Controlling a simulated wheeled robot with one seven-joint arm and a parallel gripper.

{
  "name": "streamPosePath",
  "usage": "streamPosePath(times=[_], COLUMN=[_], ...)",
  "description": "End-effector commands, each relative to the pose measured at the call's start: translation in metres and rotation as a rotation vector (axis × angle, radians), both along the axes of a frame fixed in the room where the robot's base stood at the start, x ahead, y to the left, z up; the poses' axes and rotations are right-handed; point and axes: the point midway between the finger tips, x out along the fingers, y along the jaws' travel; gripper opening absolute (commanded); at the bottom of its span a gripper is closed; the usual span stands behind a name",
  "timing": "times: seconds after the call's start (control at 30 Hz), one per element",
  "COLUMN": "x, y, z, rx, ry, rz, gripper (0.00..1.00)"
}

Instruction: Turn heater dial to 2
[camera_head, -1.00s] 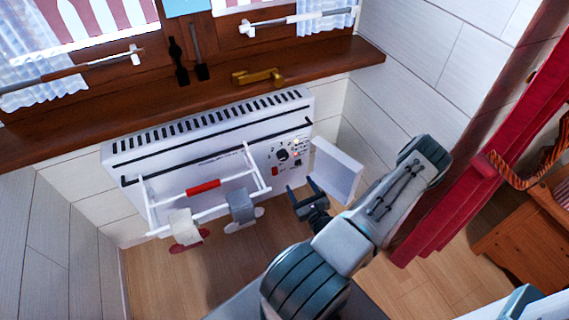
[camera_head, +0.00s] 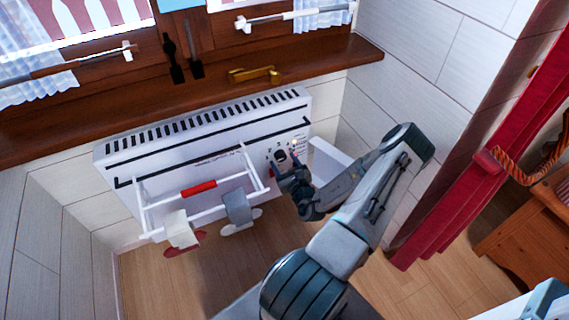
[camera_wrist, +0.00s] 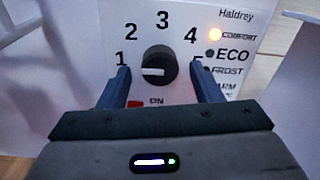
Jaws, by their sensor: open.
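The white heater (camera_head: 190,150) stands against the wall under the window sill. Its black round dial (camera_wrist: 158,64) sits in the middle of the wrist view, ringed by the numbers 1 to 4, with a 5 partly hidden. The dial's white mark lies level and reaches to the left, close to the 1. My gripper (camera_wrist: 165,82) is open, with one finger on each side of the dial and a gap showing on both sides. In the head view my gripper (camera_head: 288,168) is at the heater's control panel and partly covers the dial.
A white drying rack (camera_head: 205,205) with a red piece and grey and white cloths hangs on the heater's front, left of my gripper. A white open flap (camera_head: 328,156) stands just right of the panel. The wooden sill (camera_head: 200,88) runs above.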

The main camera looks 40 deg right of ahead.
Motion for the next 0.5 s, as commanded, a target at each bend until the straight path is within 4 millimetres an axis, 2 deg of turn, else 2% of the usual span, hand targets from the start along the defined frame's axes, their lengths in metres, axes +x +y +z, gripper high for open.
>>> streamPosePath(times=[0.03, 0.17, 0.2, 0.5], x=[-0.0001, -0.0003, -0.0003, -0.0004], y=[-0.0001, -0.0001, -0.0001, -0.0001], z=[0.0001, 0.0000, 0.0000, 0.0018], rx=[0.000, 0.000, 0.000, 0.028], ry=[0.000, 0.000, 0.000, -0.008], rz=[0.000, 0.000, 0.000, -0.001], gripper=[0.53, 0.17, 0.14, 0.14])
